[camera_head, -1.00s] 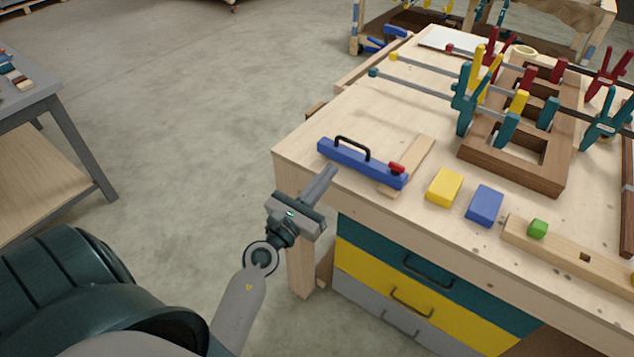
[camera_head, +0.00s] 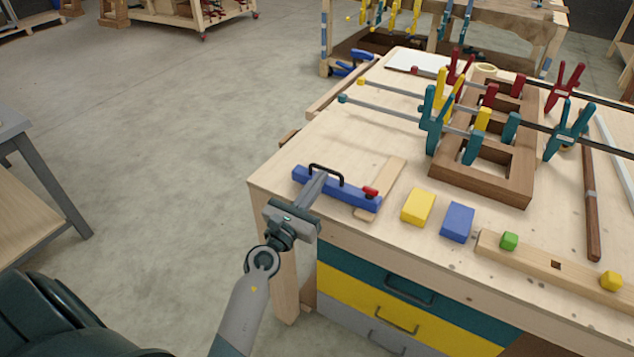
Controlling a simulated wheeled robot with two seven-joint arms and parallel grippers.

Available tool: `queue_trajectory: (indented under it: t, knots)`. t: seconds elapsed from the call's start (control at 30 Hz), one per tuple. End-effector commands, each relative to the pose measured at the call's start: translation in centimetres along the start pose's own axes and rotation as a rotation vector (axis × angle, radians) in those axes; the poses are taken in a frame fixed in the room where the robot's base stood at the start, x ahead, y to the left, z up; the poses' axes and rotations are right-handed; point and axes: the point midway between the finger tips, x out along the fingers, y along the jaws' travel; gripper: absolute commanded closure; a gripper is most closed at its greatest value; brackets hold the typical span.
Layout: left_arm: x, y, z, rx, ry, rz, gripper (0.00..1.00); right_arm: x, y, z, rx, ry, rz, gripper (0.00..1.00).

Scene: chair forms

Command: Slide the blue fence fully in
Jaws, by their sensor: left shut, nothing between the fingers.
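The blue fence (camera_head: 356,196) lies on the near left part of the workbench top (camera_head: 345,137). It has a black handle on top and a red knob at its right end. A light wood strip (camera_head: 390,174) runs back from under the fence's right part. My left gripper (camera_head: 318,180) is shut and empty, its fingers in front of the fence's left half, near the handle. They hide part of the fence; I cannot tell whether they touch it. My right gripper is not in view.
A yellow block (camera_head: 418,207) and a blue block (camera_head: 457,222) lie right of the fence. A wooden frame with several clamps (camera_head: 483,181) stands behind them. A wooden rail (camera_head: 540,261) lies at the near right. Open floor is on the left.

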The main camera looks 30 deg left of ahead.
Motion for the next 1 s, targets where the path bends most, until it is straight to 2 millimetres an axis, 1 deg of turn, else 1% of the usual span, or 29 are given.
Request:
queue_trajectory:
  t: [0.17,0.4,0.5,0.6,1.0]
  knots:
    - [1.9,0.0,-0.3,-0.001,-0.002,-0.001,1.0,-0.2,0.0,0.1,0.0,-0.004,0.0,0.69]
    - [6.5,0.0,-1.2,0.0,-0.002,-0.001,1.0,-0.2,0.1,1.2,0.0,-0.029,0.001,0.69]
    - [7.7,-0.1,-1.4,0.0,-0.001,-0.001,1.0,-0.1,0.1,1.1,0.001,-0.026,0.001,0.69]
    - [8.1,0.0,-1.6,0.0,0.0,-0.001,1.0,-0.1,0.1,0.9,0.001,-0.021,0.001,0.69]
    - [8.0,0.0,-1.6,0.0,0.0,0.0,1.0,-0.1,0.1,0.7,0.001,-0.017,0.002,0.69]
